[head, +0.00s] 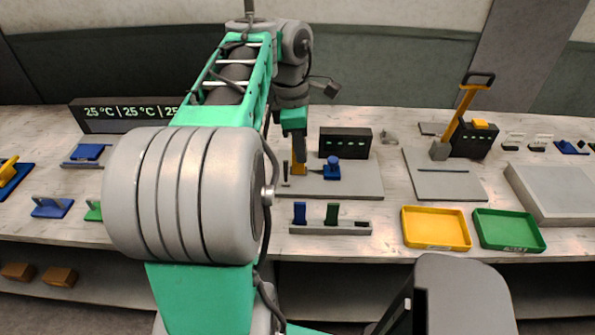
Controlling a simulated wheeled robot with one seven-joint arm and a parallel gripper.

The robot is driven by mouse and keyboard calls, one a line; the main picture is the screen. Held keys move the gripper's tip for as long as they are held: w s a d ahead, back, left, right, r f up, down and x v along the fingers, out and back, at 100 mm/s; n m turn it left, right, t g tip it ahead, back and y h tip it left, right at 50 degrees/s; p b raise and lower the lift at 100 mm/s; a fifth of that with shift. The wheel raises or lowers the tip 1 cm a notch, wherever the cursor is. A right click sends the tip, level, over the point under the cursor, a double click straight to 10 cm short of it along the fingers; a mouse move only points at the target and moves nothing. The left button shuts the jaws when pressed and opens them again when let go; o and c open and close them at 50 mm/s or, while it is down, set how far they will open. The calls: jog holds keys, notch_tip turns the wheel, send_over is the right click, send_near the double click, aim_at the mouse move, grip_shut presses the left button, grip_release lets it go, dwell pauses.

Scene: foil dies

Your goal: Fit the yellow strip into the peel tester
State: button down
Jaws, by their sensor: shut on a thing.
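The yellow strip (299,167) stands roughly upright below my gripper (297,152), which is shut on its upper part. The fingers are small and partly hidden by the wrist. The peel tester has a grey base plate (358,190), a dark display box (345,142) and a blue clamp part (332,169). The strip is over the left part of the base, just left of the blue part. I cannot tell whether its lower end touches the tester.
A grey rack (350,229) in front holds a blue strip (299,212) and a green strip (332,212). A yellow tray (436,243) and a green tray (510,246) lie right. A lever device (462,115) stands behind them. My arm hides much of the left bench.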

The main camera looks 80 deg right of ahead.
jog(key=w+d+f+b, duration=0.1)
jog(key=d+f, duration=0.3)
jog(key=w+d+f+b, duration=0.1)
jog(key=d+f, duration=0.3)
jog(key=d, duration=0.1)
jog(key=w+d+f+b, duration=0.1)
jog(key=d+f, duration=0.3)
jog(key=shift+w+d+f+b, duration=0.25)
jog(key=shift+w+f+b, duration=0.1)
jog(key=shift+f, duration=0.1)
jog(key=shift+f, duration=0.1)
jog(key=c, duration=1.6)
grip_release()
